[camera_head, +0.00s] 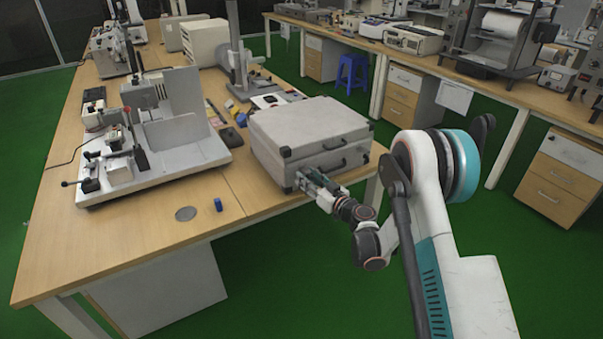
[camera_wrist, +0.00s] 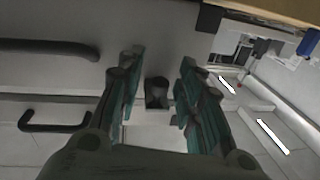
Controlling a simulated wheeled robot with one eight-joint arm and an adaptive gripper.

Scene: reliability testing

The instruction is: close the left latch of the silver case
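The silver case (camera_head: 305,123) lies flat and shut-looking near the right edge of the wooden table (camera_head: 150,240). Two dark handles show on its front; in the wrist view they are a thick upper bar (camera_wrist: 45,47) and a thinner handle (camera_wrist: 60,116). My gripper (camera_head: 304,179) is at the left part of the case front. In the wrist view my gripper (camera_wrist: 158,65) is open, with its teal-sided fingers apart. A small dark latch-like part (camera_wrist: 156,92) shows between the fingers. I cannot tell whether it is latched or whether a finger touches it.
A small blue block (camera_head: 218,204) and a round grey disc (camera_head: 186,213) lie left of the case. A grey test fixture (camera_head: 165,145) stands farther left. A stand with a column (camera_head: 238,65) is behind. The table's front left is mostly clear.

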